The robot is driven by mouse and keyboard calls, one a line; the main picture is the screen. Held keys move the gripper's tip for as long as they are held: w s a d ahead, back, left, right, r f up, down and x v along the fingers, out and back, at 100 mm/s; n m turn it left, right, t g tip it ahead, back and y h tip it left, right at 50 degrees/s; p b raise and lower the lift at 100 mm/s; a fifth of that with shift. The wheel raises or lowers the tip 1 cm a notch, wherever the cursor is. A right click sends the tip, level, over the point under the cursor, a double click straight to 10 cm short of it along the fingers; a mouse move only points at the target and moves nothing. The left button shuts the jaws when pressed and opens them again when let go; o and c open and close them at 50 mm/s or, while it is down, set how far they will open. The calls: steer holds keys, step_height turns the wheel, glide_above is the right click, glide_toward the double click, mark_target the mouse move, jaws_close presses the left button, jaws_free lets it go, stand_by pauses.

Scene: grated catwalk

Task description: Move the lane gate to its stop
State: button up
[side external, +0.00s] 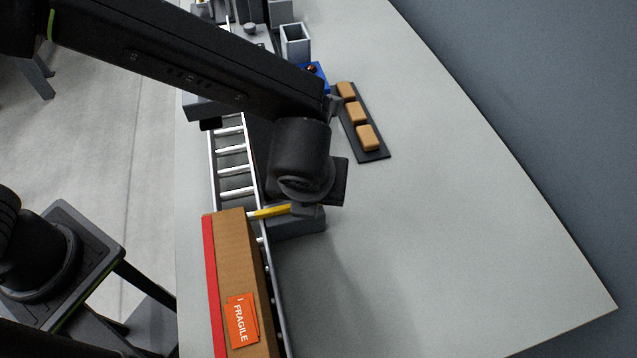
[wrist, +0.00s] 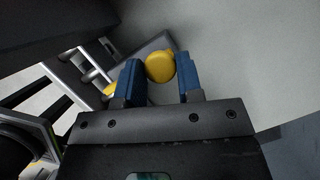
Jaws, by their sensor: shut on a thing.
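The lane gate is a yellow bar (side external: 268,212) reaching left from under my gripper across the roller conveyor (side external: 232,160), close to the far end of a cardboard box. In the wrist view, a rounded yellow part of the gate (wrist: 160,67) sits between the blue finger pads. My gripper (wrist: 161,80) is shut on this yellow part. In the side view, my wrist hides the fingers and the gate's right end. A dark grey block (side external: 300,226) stands beneath the gate's right end, beside the conveyor. I cannot make out the stop.
The long cardboard box (side external: 240,270) with a FRAGILE label lies on the conveyor, a red strip (side external: 213,285) along its left side. A dark tray (side external: 376,155) holds several tan blocks. A grey open container (side external: 294,40) stands at the back. The table's right side is clear.

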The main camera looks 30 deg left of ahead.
steer(key=shift+s+a, duration=0.95)
steer(key=shift+s, duration=0.05)
steer(key=o, duration=0.9)
steer(key=v, duration=1.4)
steer(key=shift+f, duration=0.1)
